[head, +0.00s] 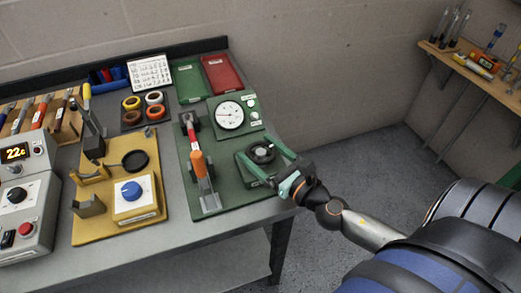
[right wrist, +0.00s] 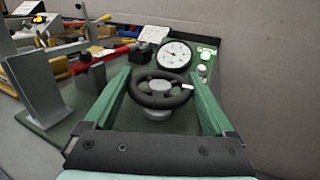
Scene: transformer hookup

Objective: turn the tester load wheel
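The tester load wheel (head: 262,153) is a small black handwheel on the right part of the green tester board (head: 236,190). In the right wrist view the wheel (right wrist: 160,91) shows its ring, grey hub and a small white mark on the right of its rim. My right gripper (head: 254,148) has its green fingers apart, one on each side of the wheel. In the right wrist view the gripper (right wrist: 160,76) frames the rim; I cannot tell whether either finger touches it. A round white dial (head: 230,115) sits behind the wheel. My left gripper is not in view.
A yellow board with a blue knob (head: 132,190) and a grey supply unit (head: 27,195) lie further left. The bench's right edge is close to the wheel, with open floor beyond.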

